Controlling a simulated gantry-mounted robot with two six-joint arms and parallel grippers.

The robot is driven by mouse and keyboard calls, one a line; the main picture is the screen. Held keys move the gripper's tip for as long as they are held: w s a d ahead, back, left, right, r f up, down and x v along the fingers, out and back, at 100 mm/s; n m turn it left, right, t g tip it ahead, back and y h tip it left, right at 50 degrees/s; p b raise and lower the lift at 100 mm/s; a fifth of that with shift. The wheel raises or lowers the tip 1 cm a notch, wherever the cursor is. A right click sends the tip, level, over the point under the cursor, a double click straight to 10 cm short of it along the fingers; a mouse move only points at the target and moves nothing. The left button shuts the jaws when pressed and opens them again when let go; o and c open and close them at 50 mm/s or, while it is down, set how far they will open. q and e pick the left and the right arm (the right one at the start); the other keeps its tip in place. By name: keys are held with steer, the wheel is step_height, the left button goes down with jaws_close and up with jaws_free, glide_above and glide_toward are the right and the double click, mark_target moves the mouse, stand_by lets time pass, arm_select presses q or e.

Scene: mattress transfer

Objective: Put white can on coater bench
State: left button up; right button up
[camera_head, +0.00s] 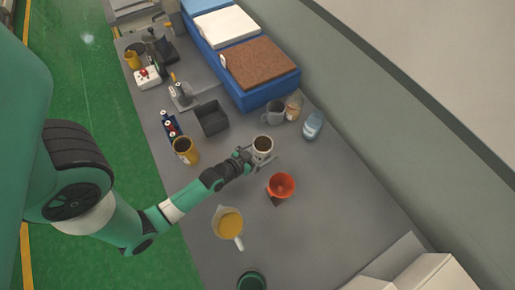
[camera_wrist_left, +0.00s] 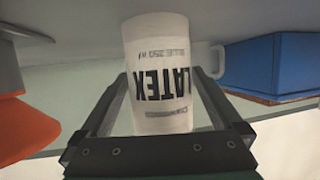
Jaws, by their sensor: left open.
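The white can (camera_head: 263,145) stands on the grey bench top (camera_head: 310,215), with a dark open top. In the left wrist view the white can (camera_wrist_left: 158,75) shows "LATEX" lettering upside down. My left gripper (camera_head: 261,161) is open, with its fingers to either side of the can; I cannot tell whether they touch it. The wrist view shows the can between the two dark fingers. No separate coater bench can be made out with certainty. My right gripper is not in view.
An orange-red cup (camera_head: 281,185) stands close to the gripper. A jug (camera_head: 229,225) of yellow liquid, a grey mug (camera_head: 275,113), a blue bottle (camera_head: 313,125) and a black bin (camera_head: 210,118) stand around. A blue base (camera_head: 270,94) carries a brown mattress (camera_head: 258,63).

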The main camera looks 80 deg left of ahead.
mark_target(256, 154)
arm_select(q)
steer(key=v, duration=0.7)
steer(key=shift+f, duration=0.1)
steer(key=b+v, duration=0.2)
steer(key=v, duration=0.3)
steer(key=shift+r, duration=0.25)
